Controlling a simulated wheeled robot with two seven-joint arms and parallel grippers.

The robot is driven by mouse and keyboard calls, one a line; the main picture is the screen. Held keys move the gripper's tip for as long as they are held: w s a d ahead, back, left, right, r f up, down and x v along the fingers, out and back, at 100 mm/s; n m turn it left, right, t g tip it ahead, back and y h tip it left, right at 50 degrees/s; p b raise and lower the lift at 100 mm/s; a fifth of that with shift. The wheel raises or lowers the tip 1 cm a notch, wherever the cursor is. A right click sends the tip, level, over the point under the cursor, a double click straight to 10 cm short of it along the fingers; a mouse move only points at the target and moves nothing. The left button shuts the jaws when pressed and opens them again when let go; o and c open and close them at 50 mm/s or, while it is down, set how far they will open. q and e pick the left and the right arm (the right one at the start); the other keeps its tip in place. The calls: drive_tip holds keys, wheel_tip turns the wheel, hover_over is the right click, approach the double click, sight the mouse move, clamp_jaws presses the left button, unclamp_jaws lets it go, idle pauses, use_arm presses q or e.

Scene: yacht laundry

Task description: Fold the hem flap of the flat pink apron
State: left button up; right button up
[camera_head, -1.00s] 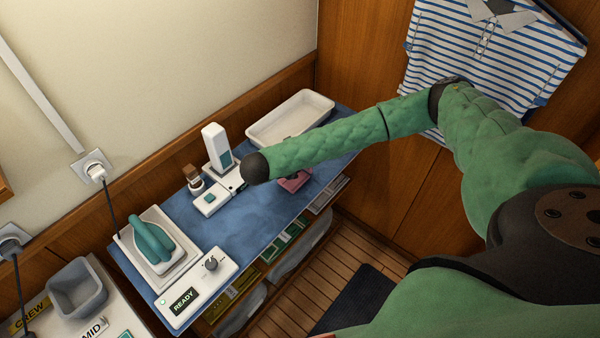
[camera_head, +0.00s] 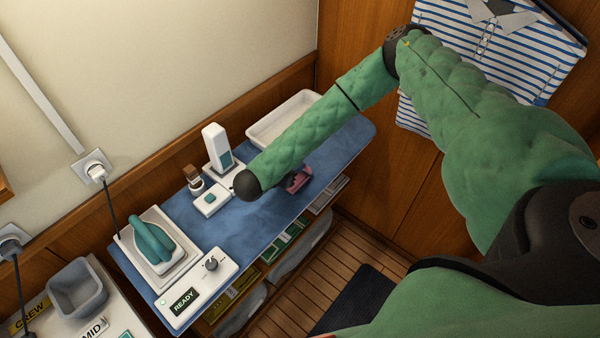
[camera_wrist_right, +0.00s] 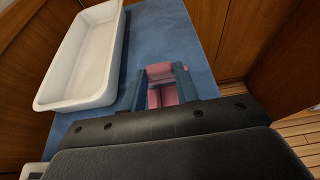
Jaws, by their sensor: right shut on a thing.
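The pink apron (camera_head: 299,178) is a small pink patch on the blue board, partly hidden behind my right forearm in the head view. In the wrist view the pink apron (camera_wrist_right: 155,97) shows between and just beyond the fingers of my right gripper (camera_wrist_right: 159,80). A pink band spans across at the fingertips, with more pink below it. My right gripper is shut on the apron's cloth; how far the flap is turned over cannot be told. In the head view the gripper is mostly hidden by the arm. My left gripper is not in view.
A white tray (camera_wrist_right: 62,98) lies left of the gripper on the blue board (camera_head: 225,240). A white upright device (camera_head: 217,148), a brown-capped bottle (camera_head: 193,178) and a teal iron (camera_head: 152,240) stand along the board. A striped shirt (camera_head: 480,50) hangs behind my arm.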

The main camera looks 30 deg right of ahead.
drive_tip(key=shift+d, duration=0.1)
idle(0.3)
drive_tip(key=shift+a+f+t+h, duration=0.2)
drive_tip(key=shift+a+t+h, duration=0.1)
drive_tip(key=shift+a+h, duration=0.2)
drive_tip(key=shift+s+a+f+h, duration=0.15)
drive_tip(key=shift+s+f+h, duration=0.1)
drive_tip(key=shift+h, duration=0.25)
drive_tip(key=o, duration=0.8)
